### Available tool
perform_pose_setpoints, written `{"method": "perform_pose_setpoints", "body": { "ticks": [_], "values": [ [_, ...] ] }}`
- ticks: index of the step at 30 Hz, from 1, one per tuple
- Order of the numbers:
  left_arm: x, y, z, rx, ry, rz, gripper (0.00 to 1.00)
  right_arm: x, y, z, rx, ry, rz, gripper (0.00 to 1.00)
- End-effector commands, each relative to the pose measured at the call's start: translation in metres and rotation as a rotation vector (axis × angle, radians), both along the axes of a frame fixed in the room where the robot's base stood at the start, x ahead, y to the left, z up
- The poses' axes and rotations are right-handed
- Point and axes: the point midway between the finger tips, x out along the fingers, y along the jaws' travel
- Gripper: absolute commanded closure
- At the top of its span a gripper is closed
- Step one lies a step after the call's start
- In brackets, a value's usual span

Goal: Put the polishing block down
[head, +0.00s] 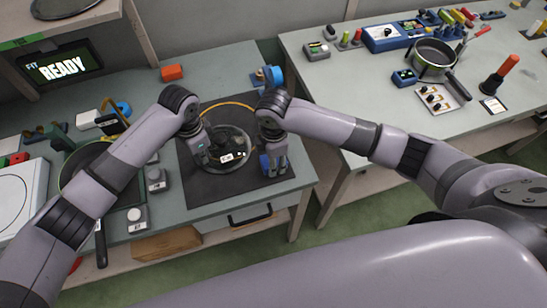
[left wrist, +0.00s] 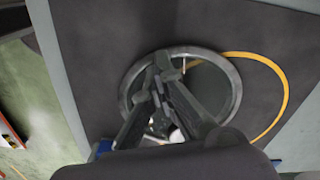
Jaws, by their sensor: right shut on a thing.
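The polishing block (head: 265,163) seems to be the small blue piece at my right gripper (head: 271,166). That gripper is shut on it at the right side of the dark mat (head: 215,190), and its fingers hide most of it. I cannot tell if the block touches the mat. A round glass lid (head: 236,163) with a metal rim lies on the mat, left of the right gripper. My left gripper (head: 207,153) is over the lid's left part. In the left wrist view its fingers (left wrist: 160,70) are close together above the lid (left wrist: 233,88); any grip is unclear.
An orange block (head: 172,72) and a blue round item (head: 274,75) lie at the back. The right bench holds a pot (head: 433,58) and tools.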

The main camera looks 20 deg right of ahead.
Motion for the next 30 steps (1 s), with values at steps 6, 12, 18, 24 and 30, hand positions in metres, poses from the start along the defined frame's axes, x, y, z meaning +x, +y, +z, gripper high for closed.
{"method": "perform_pose_setpoints", "body": {
  "ticks": [6, 12, 18, 24, 30],
  "values": [
    [-0.002, 0.002, -0.004, 0.005, 0.005, 0.002, 1.00, 0.000, 0.000, -0.001, 0.000, 0.000, 0.000, 0.46],
    [-0.002, 0.002, -0.004, 0.005, 0.005, 0.002, 1.00, 0.000, 0.000, -0.001, 0.000, 0.000, 0.000, 0.39],
    [-0.002, 0.002, -0.004, 0.005, 0.005, 0.002, 1.00, 0.000, 0.000, 0.000, 0.000, 0.000, 0.000, 0.39],
    [-0.002, 0.002, -0.004, 0.005, 0.005, 0.002, 1.00, 0.001, 0.000, 0.021, 0.002, -0.004, 0.001, 0.39],
    [-0.002, 0.002, -0.004, 0.004, 0.006, 0.002, 1.00, 0.001, 0.001, 0.065, 0.003, -0.006, 0.001, 0.39]
  ]
}}
